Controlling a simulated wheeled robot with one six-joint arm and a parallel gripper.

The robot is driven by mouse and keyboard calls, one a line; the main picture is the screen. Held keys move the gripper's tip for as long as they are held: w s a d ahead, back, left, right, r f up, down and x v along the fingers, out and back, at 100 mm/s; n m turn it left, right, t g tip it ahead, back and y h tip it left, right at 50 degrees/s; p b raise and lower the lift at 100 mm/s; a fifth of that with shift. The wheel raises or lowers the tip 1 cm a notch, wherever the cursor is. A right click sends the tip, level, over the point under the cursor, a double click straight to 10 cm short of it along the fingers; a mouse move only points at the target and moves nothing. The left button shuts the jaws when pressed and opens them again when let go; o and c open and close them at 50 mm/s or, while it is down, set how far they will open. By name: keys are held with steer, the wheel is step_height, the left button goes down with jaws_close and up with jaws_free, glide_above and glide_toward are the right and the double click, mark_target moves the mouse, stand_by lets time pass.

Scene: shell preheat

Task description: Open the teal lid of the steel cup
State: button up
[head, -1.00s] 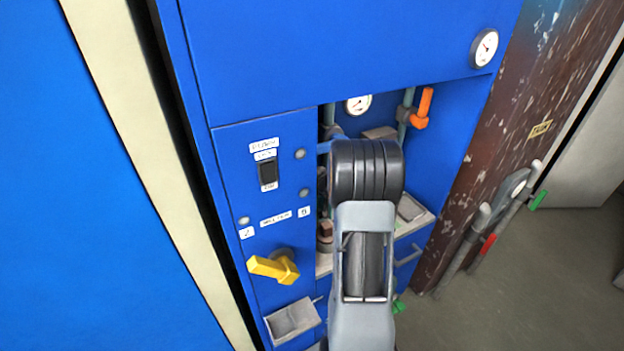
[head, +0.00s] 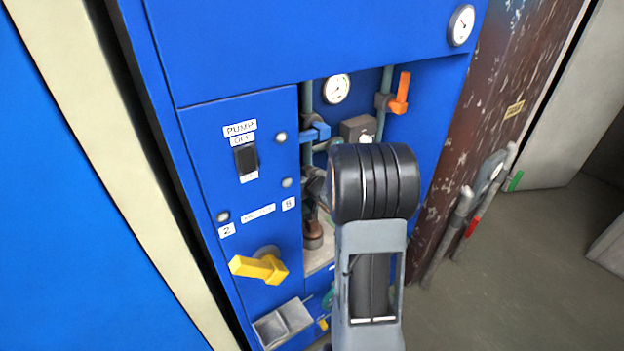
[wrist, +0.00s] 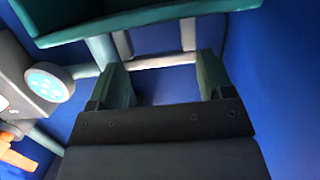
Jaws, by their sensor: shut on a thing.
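My gripper (wrist: 162,78) shows in the wrist view, its two green fingers apart and a blue surface visible between them. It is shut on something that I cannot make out. A broad teal piece (wrist: 150,25) crosses the top of the wrist view, just past the fingertips. I cannot tell whether it is the lid. In the head view my arm hides the gripper. A small teal part (head: 328,298) shows left of my arm, low by the cabinet. I cannot make out the steel cup in either view.
The blue cabinet has a yellow knob (head: 260,267), a switch (head: 246,160) and a grey tray (head: 283,323). An orange-handled valve (head: 400,94), a blue valve (head: 316,131) and a gauge (head: 336,88) sit in its recess. Levers (head: 470,215) stand right.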

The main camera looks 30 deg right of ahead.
steer(key=shift+s, duration=0.15)
steer(key=o, duration=1.3)
steer(key=shift+p+v, duration=0.4)
steer(key=shift+v, duration=6.5)
steer(key=shift+f, duration=0.15)
